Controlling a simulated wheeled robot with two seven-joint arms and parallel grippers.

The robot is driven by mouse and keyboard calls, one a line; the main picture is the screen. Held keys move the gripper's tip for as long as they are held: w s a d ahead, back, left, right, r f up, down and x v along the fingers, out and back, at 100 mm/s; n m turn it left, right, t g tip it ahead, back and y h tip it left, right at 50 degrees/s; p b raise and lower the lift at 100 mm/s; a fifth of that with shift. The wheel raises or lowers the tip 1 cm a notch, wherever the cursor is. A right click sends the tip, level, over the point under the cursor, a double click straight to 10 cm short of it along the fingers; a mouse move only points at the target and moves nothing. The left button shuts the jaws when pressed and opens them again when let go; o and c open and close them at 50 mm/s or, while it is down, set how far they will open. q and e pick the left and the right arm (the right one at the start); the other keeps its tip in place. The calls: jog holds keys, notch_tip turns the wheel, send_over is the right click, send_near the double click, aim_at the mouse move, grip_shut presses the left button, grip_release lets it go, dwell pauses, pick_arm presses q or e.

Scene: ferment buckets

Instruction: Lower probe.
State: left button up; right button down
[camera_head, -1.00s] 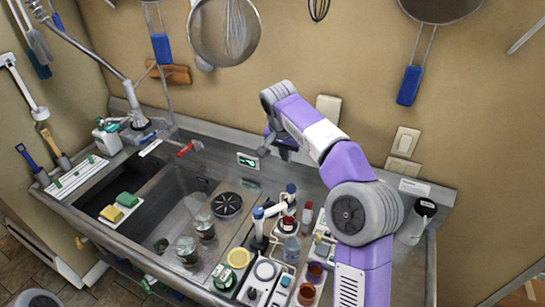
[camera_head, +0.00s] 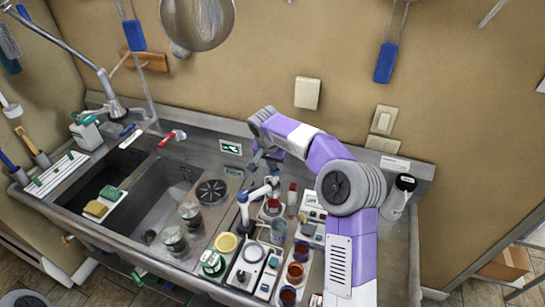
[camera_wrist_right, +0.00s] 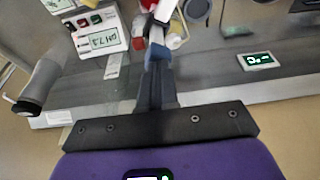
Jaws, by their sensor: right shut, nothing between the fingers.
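A small white jointed probe arm with blue ends (camera_head: 258,191) stands on the counter in the head view. A white pH meter (camera_head: 313,206) is to its right. In the wrist view the meter (camera_wrist_right: 100,40) shows a lit display. My right gripper (camera_head: 260,166) is shut and empty, pointing down just behind and above the probe arm. In the wrist view its fingers (camera_wrist_right: 156,78) reach toward a white part with a blue knob (camera_wrist_right: 173,41). I cannot tell whether they touch it. The probe's tip is not clearly seen. My left gripper is not in view.
Glass jars (camera_head: 174,239) stand by the sink (camera_head: 150,200) at left. A stirrer-like white device (camera_head: 246,268), a yellow-lidded tub (camera_head: 226,243) and cups of dark liquid (camera_head: 296,272) crowd the front of the counter. The wall (camera_head: 440,100) is close behind my right arm.

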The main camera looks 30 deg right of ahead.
aim_at(273, 175)
dwell(0.3)
jog(key=f+b, duration=0.1)
jog(key=f, duration=0.1)
jog(key=f+b, duration=0.2)
jog(key=f, duration=0.1)
jog(key=shift+s+a+b, duration=0.1)
jog(key=shift+s+b, duration=0.1)
jog(key=shift+b, duration=0.1)
jog(key=shift+w+f, duration=0.1)
jog(key=shift+f, duration=0.25)
jog(key=shift+s+r, duration=0.15)
jog(key=shift+s, duration=0.1)
jog(key=shift+w+r+p, duration=0.1)
jog(key=shift+r+p, duration=0.2)
jog(key=shift+r, duration=0.15)
notch_tip(273, 175, up, 5)
jog(key=p, duration=0.2)
jog(key=shift+w+p, duration=0.15)
jog(key=shift+p, duration=0.2)
jog(key=v, duration=0.9)
jog(key=shift+a, duration=0.15)
